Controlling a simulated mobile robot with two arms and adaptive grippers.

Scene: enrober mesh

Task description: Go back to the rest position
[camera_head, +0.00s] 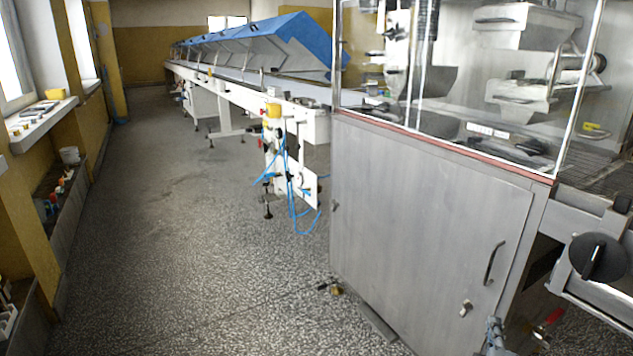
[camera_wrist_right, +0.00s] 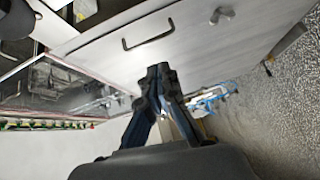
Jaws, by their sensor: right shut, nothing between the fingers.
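My right gripper (camera_head: 494,330) shows at the bottom edge of the head view, right of centre, in front of the grey steel cabinet of the enrober (camera_head: 415,220). In the right wrist view the gripper (camera_wrist_right: 158,72) points away from the camera, its dark fingers together at the tips with nothing between them. The cabinet door (camera_wrist_right: 110,50) with its dark handle (camera_wrist_right: 148,40) lies beyond the fingers. I cannot tell the exact gap between gripper and door. My left gripper is in neither view.
A long conveyor with blue covers (camera_head: 290,38) runs back from the enrober. Blue hoses (camera_head: 293,180) hang from its near end. A black knob (camera_head: 598,257) stands out at the right. The speckled floor (camera_head: 190,230) is open at left, up to the window wall.

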